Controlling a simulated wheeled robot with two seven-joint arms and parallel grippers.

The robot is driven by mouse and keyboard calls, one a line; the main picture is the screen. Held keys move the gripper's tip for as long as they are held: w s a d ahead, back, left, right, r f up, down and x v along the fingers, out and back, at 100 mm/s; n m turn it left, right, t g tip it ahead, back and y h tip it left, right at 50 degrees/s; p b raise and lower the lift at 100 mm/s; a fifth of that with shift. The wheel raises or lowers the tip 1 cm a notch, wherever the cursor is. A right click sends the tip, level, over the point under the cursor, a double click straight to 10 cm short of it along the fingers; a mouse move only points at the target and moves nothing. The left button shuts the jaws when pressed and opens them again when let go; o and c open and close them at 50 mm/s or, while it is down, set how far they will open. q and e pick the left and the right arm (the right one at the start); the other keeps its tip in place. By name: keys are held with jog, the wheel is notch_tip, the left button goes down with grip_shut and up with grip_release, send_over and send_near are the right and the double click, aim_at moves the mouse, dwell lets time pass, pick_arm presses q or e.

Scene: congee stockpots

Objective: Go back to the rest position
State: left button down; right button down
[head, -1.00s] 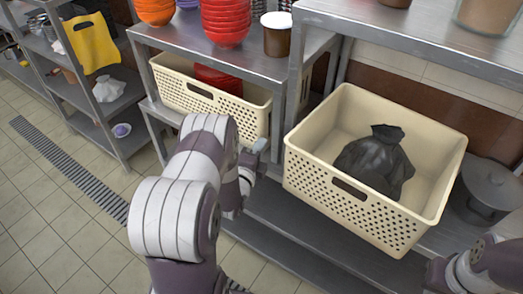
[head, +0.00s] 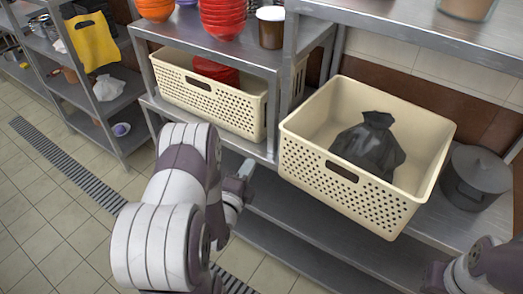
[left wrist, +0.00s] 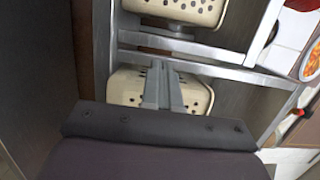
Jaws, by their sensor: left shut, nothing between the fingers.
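My left gripper (head: 246,170) is in front of the metal shelves, in the gap between the two cream baskets in the head view. Its two grey fingers (left wrist: 161,88) are together and empty in the left wrist view. My left arm (head: 175,200) bends in from the bottom left. Only a part of my right arm (head: 490,268) shows at the bottom right; I do not make out its gripper.
A large cream basket (head: 338,190) holds a black bag (head: 370,145). Another cream basket (head: 210,105) sits left of it, under a shelf with red bowls (head: 222,18). A dark lidded pot (head: 475,178) stands at right. The tiled floor (head: 50,210) at left is clear.

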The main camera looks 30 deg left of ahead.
pick_arm(q)
jog(key=s+d+f+n+g+h+p, duration=0.1)
jog(key=s+f+n+g+p, duration=0.1)
jog(key=s+f+n+g, duration=0.85)
jog(key=s+d+r+n+g+p, duration=0.1)
jog(key=d+r+n+g, duration=0.1)
jog(key=r, duration=0.5)
jog(key=s+d+r+n+g+p, duration=0.1)
jog(key=d+r+n+g+p, duration=0.1)
jog(key=d+r, duration=0.3)
jog(key=s+d+r+n+g+h+p, duration=0.1)
jog(key=d+r, duration=0.3)
jog(key=r, duration=0.5)
jog(key=shift+n+g+p, duration=0.45)
jog(key=shift+p, duration=0.2)
jog(key=shift+s+d+r, duration=0.15)
